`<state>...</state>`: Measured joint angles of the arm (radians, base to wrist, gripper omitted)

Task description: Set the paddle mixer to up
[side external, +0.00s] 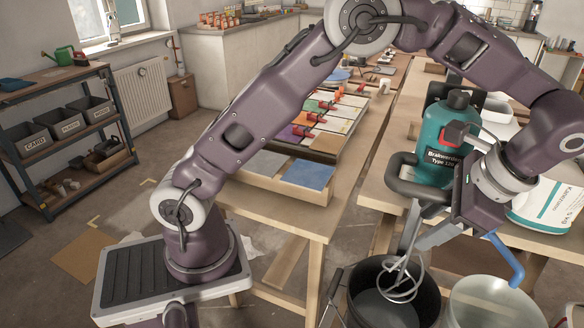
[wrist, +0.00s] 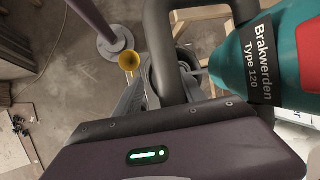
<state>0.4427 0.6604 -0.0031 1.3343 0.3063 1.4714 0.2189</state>
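The paddle mixer (side external: 440,150) has a teal body with a black "Brakwerden Type 120" label, a red part and dark grey bar handles. In the side view its shaft slants a little down to a wire whisk (side external: 402,284) at the mouth of a black bucket (side external: 366,318). The teal body fills the right of the wrist view (wrist: 228,72). My gripper (side external: 432,232) is at the handle, below and right of the body. In the wrist view my fingers (wrist: 168,92) lie on both sides of the dark handle bar, seemingly closed on it. The exact contact is partly hidden.
A pale bucket (side external: 490,305) stands right of the black one. A white tub (side external: 545,205) sits on the wooden bench behind. A table with tile samples (side external: 308,174) stands at the middle. A shelf with grey bins (side external: 70,125) is far left.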

